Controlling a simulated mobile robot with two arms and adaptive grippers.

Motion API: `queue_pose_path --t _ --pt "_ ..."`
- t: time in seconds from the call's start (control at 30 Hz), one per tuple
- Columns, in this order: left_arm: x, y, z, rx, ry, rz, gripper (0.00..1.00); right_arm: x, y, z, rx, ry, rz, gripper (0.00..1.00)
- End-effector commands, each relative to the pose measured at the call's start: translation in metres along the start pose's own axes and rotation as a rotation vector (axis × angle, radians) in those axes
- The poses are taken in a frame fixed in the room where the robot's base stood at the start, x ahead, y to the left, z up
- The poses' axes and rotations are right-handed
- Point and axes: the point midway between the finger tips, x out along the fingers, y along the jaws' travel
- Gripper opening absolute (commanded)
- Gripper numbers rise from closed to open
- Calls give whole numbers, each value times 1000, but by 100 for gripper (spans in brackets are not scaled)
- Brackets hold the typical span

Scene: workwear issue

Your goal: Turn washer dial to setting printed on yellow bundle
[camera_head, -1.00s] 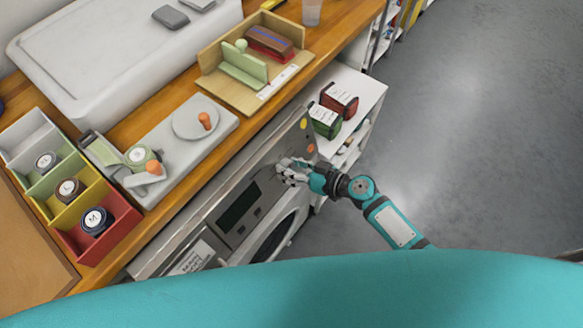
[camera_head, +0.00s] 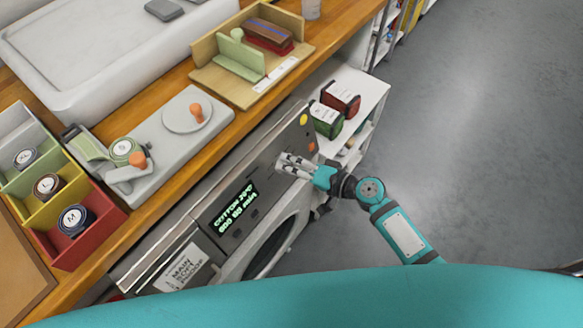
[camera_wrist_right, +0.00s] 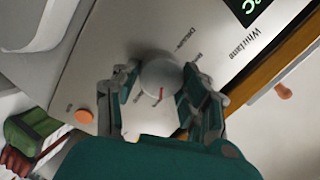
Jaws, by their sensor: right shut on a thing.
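The washer (camera_head: 262,160) has a grey front panel under the counter, with a lit display (camera_head: 233,208) that appears to read COTTON 20°C; its second line is hard to read. In the right wrist view the round grey dial (camera_wrist_right: 160,74) has a red mark and printed settings around it, such as Delicates. My right gripper (camera_head: 284,163) is at the panel, shut on the dial, with one finger on each side; it also shows in the wrist view (camera_wrist_right: 160,84). My left gripper is out of view.
Green (camera_head: 325,120) and red (camera_head: 341,98) bundles with white labels sit on the white shelf (camera_head: 368,88) right of the washer. A tray (camera_head: 98,235) with coloured compartments stands at left.

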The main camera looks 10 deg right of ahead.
Motion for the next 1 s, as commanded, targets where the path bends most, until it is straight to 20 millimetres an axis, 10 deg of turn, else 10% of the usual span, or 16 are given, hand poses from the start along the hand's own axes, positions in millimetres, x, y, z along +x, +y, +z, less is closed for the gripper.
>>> queue_pose_path --t 1.0 --pt "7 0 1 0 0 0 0 0 3 1 570 34 -50 12"
